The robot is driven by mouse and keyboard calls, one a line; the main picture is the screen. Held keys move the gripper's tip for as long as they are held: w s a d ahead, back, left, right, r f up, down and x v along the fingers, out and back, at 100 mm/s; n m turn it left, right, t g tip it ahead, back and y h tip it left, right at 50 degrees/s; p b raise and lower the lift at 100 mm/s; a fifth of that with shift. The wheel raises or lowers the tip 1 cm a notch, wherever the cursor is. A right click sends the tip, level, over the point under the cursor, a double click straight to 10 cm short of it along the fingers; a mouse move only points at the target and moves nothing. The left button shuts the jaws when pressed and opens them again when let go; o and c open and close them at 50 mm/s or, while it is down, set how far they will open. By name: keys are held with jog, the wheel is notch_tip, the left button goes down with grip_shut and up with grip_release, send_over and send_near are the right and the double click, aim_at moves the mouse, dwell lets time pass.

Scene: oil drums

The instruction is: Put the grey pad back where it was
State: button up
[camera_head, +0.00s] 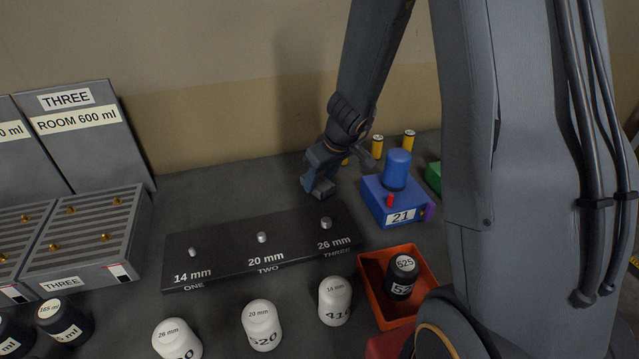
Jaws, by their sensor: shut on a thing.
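My gripper (319,186) points down behind the black peg board, left of the blue box, low over the dark table. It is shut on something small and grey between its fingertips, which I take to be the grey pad. The pad's outline is hard to tell from the grey fingers. Whether it touches the table is unclear.
The black board (215,263) has three metal pegs. White containers (262,325) stand in front of it. A red-orange tray (427,262) holds a black container (402,277). Yellow cylinders (377,147) stand behind. Grey slotted racks (90,235) are at left.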

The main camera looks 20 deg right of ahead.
jog(key=shift+f, duration=0.4)
jog(key=o, duration=1.1)
jog(key=shift+r, duration=0.2)
jog(key=p+v, duration=0.1)
jog(key=v, duration=1.1)
jog(key=s+a+f+m+g+h, duration=0.1)
jog(key=s+m, duration=0.3)
jog(key=s, duration=1.1)
jog(key=shift+a+g+h, duration=0.4)
jog(key=shift+a+g, duration=0.2)
jog(key=shift+f, duration=0.15)
